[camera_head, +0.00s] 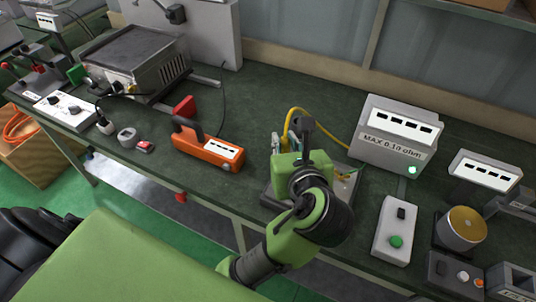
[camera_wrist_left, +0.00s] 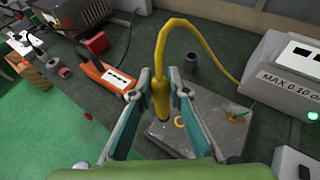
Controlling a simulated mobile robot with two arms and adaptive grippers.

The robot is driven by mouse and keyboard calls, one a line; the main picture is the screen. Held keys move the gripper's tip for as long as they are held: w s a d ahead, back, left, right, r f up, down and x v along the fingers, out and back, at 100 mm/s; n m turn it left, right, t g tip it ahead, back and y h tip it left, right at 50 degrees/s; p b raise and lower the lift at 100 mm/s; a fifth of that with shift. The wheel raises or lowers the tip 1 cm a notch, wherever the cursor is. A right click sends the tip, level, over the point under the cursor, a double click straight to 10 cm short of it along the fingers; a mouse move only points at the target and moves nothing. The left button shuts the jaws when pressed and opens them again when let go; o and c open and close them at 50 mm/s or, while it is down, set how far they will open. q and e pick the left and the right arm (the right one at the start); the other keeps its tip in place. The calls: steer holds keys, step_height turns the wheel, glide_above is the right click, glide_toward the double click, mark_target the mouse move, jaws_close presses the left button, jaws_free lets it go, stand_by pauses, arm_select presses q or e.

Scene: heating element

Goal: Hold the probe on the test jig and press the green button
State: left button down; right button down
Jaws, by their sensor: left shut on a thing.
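My left gripper (camera_head: 294,142) is over the grey test jig plate (camera_head: 346,189) near the front of the bench. In the left wrist view its two fingers (camera_wrist_left: 161,92) are shut on the yellow probe (camera_wrist_left: 160,78), whose cable loops up and back to the ohm meter. The probe tip points down over the jig plate (camera_wrist_left: 207,112); whether it touches cannot be told. My right gripper is out of view.
The ohm meter (camera_head: 394,136), marked MAX 0.10 ohm with a lit green lamp, stands behind the jig. An orange handheld tester (camera_head: 208,148) lies to the left. A brass-topped cylinder (camera_head: 461,227) and a display (camera_head: 485,170) stand at right. The bench between tester and meter is mostly clear.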

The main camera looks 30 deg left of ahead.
arm_select(q)
steer(key=w+d+f+m+t+h, duration=0.1)
steer(key=w+d+f+m+h, duration=0.1)
steer(key=w+f, duration=0.2)
steer(key=shift+f+t, duration=0.3)
steer(key=shift+f, duration=0.05)
stand_by(0.5)
steer(key=shift+f, duration=0.6)
stand_by(1.0)
